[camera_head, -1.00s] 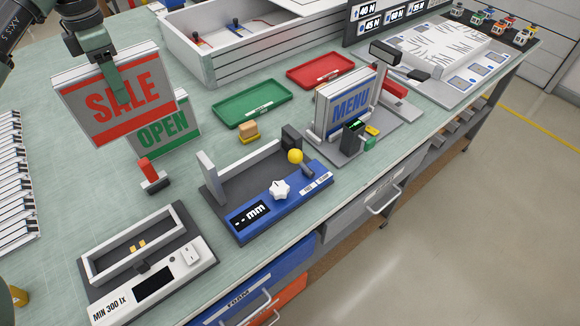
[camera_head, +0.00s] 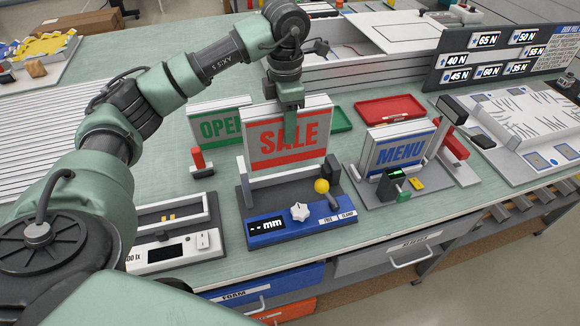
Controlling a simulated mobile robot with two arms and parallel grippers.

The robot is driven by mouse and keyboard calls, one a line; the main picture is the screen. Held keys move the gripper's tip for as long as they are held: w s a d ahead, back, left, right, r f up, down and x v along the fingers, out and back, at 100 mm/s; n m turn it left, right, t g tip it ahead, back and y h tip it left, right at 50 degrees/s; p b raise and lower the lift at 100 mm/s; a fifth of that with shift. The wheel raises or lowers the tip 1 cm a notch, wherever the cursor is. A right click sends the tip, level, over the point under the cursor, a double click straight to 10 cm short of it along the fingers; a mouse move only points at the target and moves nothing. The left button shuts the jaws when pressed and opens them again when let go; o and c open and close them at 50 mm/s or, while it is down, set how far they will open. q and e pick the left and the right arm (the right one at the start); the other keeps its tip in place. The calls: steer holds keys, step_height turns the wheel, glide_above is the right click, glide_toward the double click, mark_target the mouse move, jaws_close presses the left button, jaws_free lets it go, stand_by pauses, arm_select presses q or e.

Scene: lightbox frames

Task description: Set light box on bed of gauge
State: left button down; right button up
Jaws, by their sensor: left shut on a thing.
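My left gripper (camera_head: 289,112) is shut on the top of the SALE light box (camera_head: 265,146), a white box with a grey and red face. The box is upright over the gauge (camera_head: 268,228), a dark base with a blue front, white knob, yellow ball lever and a display reading "-- mm". Its lower edge is just above or at the gauge's bed (camera_head: 262,198); I cannot tell whether they touch. My right gripper is not in view.
The OPEN light box (camera_head: 213,124) stands behind left. The MENU light box (camera_head: 396,150) sits in a fixture at right. A red-topped tool (camera_head: 199,160) and the lux tester (camera_head: 165,255) are at left. A red tray (camera_head: 390,110) lies behind.

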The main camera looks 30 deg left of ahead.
mark_target(287, 153)
arm_select(q)
step_height(287, 153, down, 9)
steer(key=shift+d+f+p, duration=0.1)
steer(key=shift+p, duration=1.05)
step_height(287, 153, down, 4)
steer(key=shift+w+f+p, duration=0.1)
steer(key=shift+p, duration=0.5)
steer(key=shift+f, duration=0.2)
steer(key=c, duration=0.7)
jaws_free()
steer(key=shift+r, duration=0.1)
